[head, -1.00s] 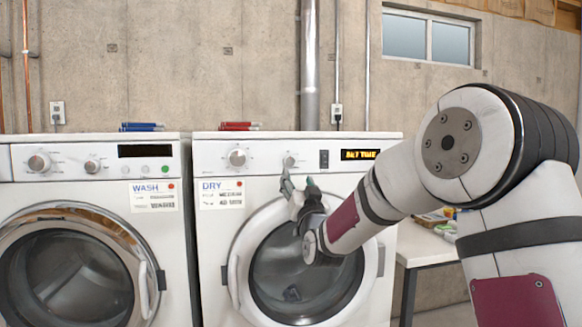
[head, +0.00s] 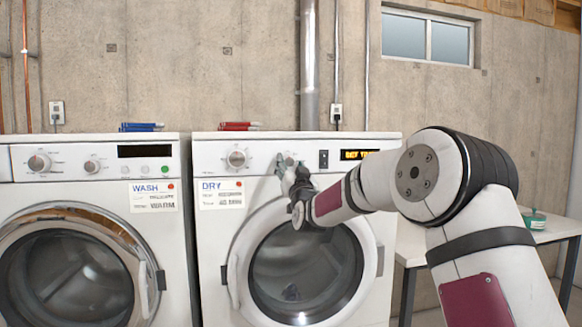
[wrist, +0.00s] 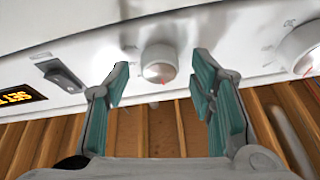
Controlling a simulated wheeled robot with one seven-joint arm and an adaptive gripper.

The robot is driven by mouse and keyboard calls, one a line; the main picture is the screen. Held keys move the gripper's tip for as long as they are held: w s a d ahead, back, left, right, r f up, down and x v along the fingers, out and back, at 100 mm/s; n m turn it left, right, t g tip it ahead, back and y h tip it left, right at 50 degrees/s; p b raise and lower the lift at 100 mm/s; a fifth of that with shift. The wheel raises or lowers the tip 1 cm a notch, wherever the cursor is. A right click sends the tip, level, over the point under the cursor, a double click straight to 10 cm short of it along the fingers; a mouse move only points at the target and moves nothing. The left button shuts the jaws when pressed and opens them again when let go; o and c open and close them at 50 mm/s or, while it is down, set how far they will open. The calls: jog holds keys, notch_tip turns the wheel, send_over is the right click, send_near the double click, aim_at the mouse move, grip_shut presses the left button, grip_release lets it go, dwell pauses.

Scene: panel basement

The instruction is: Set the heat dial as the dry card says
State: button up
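The dryer's control panel has a large knob (head: 237,158) and a smaller knob (head: 290,160); which is the heat dial I cannot read. The dry card (head: 221,194) is fixed under the large knob; its two lines below DRY are too small to read surely. My gripper (head: 288,174) is at the smaller knob. In the wrist view my gripper (wrist: 160,70) is open, its teal fingers on either side of the smaller knob (wrist: 158,62), with gaps left between. That knob has a red mark at its edge. The large knob (wrist: 303,47) shows at the right.
A rocker switch (head: 323,159) and an amber display (head: 358,155) reading roughly SET TIME are right of the knobs. The washer (head: 90,230) stands at left. The dryer door (head: 306,270) is shut below my gripper. A table (head: 545,236) stands at right.

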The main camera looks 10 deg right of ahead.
jog(key=c, duration=1.1)
jog(key=shift+m+b, duration=0.3)
jog(key=shift+m, duration=0.1)
jog(key=m+h+b, duration=0.2)
jog(key=m, duration=0.1)
jog(key=shift+a+m, duration=0.15)
jog(key=shift+m, duration=0.15)
jog(key=m+g+h+b, duration=0.1)
jog(key=m+h+b, duration=0.1)
jog(key=m, duration=0.3)
jog(key=shift+a+r, duration=0.1)
jog(key=shift+r, duration=0.05)
jog(key=m+g, duration=0.1)
jog(key=m, duration=0.1)
jog(key=m+h, duration=0.1)
jog(key=m, duration=0.1)
jog(key=m+g+h+p, duration=0.1)
jog(key=m, duration=0.1)
jog(key=shift+a+r+m+g, duration=0.1)
jog(key=shift+r+m+g, duration=0.2)
jog(key=shift+m, duration=0.1)
jog(key=m+p, duration=0.1)
jog(key=m, duration=0.1)
jog(key=m+g+p, duration=0.1)
jog(key=m, duration=0.1)
jog(key=shift+r+g+h, duration=0.1)
jog(key=shift+g+h, duration=0.2)
jog(key=shift+m+g+p, duration=0.3)
jog(key=shift+m+p, duration=0.45)
jog(key=shift+m, duration=0.05)
